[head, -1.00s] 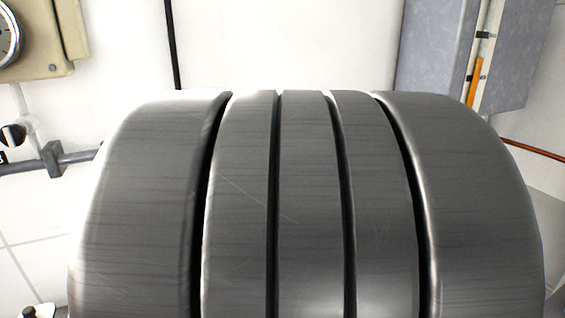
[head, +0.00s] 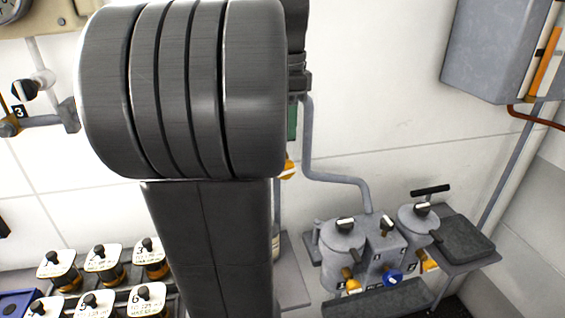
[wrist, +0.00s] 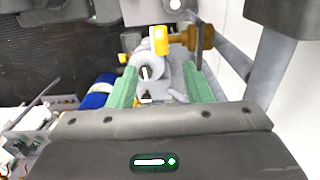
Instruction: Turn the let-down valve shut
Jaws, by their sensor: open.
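No label naming the let-down valve is readable. In the wrist view my gripper (wrist: 163,85) is open, with its two green fingers apart and nothing visibly held. A brass fitting with a yellow handle (wrist: 160,40) lies beyond the fingertips, near the middle. A pale ring-shaped part (wrist: 148,66) shows between the fingers; I cannot tell whether anything touches. In the head view my arm hides most of the gripper. A yellow-orange fitting (head: 289,168) peeks out beside the arm, below a green piece.
Grey pots with dark handles (head: 342,238) and a blue knob (head: 393,277) stand on a bench at lower right. Several white-topped numbered jars (head: 104,258) stand at lower left. A grey wall cabinet (head: 492,45) hangs at upper right. A pipe valve (head: 27,88) is at left.

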